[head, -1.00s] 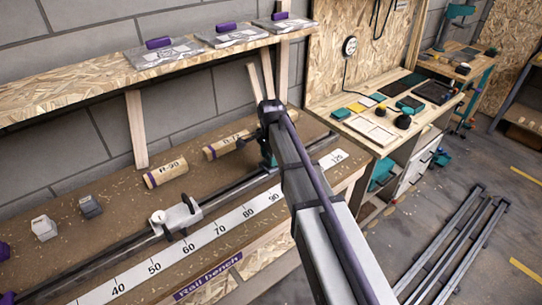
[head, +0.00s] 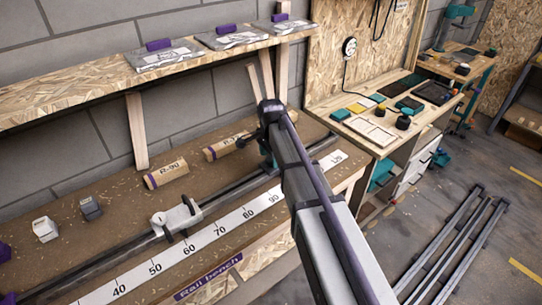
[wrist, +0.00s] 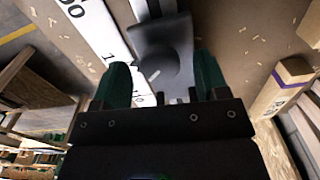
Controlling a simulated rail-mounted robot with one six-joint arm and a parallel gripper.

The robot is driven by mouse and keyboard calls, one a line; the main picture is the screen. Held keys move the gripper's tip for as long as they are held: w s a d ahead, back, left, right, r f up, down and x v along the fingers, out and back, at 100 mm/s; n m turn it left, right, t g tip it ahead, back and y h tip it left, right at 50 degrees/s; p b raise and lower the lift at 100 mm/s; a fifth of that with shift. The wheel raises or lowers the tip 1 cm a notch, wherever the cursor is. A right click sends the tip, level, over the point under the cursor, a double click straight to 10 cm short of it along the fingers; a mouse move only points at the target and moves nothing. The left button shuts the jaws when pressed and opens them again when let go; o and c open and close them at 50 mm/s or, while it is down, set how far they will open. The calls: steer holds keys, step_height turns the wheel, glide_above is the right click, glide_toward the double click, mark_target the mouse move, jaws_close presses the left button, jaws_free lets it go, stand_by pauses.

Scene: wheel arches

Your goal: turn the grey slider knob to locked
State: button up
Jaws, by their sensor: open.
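In the wrist view, a dark grey slider (wrist: 165,35) sits on the rail beside the white scale. Its rounded grey knob (wrist: 158,68) faces the camera, between and slightly beyond my fingers. My gripper (wrist: 162,80) is open, with one green finger on each side of the knob. I cannot tell whether either finger touches it. In the head view, my gripper (head: 266,152) is over the rail near the high end of the scale, and my arm hides the grey slider. The knob's lock marking cannot be read.
A pale slider (head: 177,216) stands on the same rail (head: 120,256) farther left. Labelled wooden pieces (head: 166,174) and two small blocks (head: 45,229) lie on the bench behind the rail. A shelf (head: 90,85) with bagged parts runs above. The white scale (head: 185,250) lies in front.

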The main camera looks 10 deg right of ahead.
step_height(320, 180, up, 10)
steer(key=p, duration=0.9)
steer(key=s+n, duration=1.4)
steer(key=s, duration=0.8)
steer(key=shift+f, duration=0.3)
